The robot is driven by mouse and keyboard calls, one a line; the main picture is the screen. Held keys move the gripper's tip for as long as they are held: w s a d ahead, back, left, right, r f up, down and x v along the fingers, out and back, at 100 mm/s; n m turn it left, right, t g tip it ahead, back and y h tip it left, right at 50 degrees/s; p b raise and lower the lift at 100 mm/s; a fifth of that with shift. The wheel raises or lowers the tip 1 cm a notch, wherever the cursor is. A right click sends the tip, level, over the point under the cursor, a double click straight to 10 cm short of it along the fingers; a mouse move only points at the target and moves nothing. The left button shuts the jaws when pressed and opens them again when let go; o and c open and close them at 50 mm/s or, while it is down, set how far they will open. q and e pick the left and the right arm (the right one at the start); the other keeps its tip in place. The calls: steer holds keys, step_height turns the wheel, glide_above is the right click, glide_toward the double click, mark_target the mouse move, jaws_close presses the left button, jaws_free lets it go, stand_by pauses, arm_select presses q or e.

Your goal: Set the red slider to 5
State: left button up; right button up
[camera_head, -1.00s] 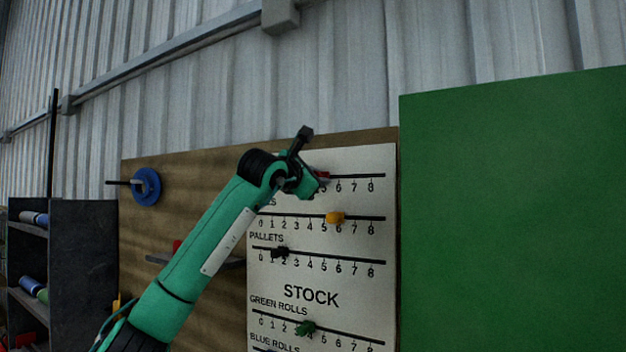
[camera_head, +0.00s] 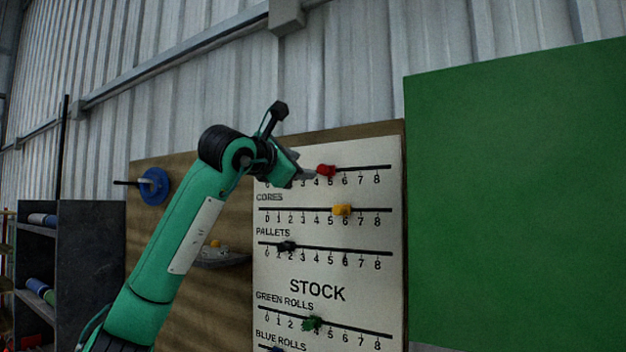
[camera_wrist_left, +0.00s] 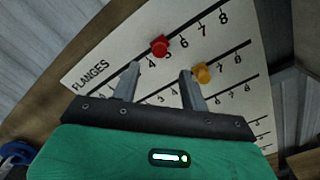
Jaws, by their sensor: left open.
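The red slider (camera_head: 326,171) sits on the top rail of the white board, at about the 5 mark, left of the printed 6. It also shows in the left wrist view (camera_wrist_left: 159,45), beyond my fingertips and touched by neither finger as far as I can see. My left gripper (camera_head: 306,175) is open and empty, just left of the red slider, covering the lower numbers of that row. In the left wrist view its two fingers (camera_wrist_left: 161,76) stand apart over the FLANGES row. The 5 itself is hard to read. My right gripper is out of view.
On the board (camera_head: 318,270), a yellow slider (camera_head: 341,210) sits close below the red one near 6, a black slider (camera_head: 287,246) near 2, and a green slider (camera_head: 311,323) lower. A green panel (camera_head: 515,190) stands at right, a dark shelf (camera_head: 90,260) at left.

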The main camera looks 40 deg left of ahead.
arm_select(q)
steer(key=s, duration=0.3)
steer(key=shift+s+d+b, duration=0.25)
steer(key=shift+s+b, duration=0.05)
steer(key=shift+b, duration=0.05)
stand_by(0.3)
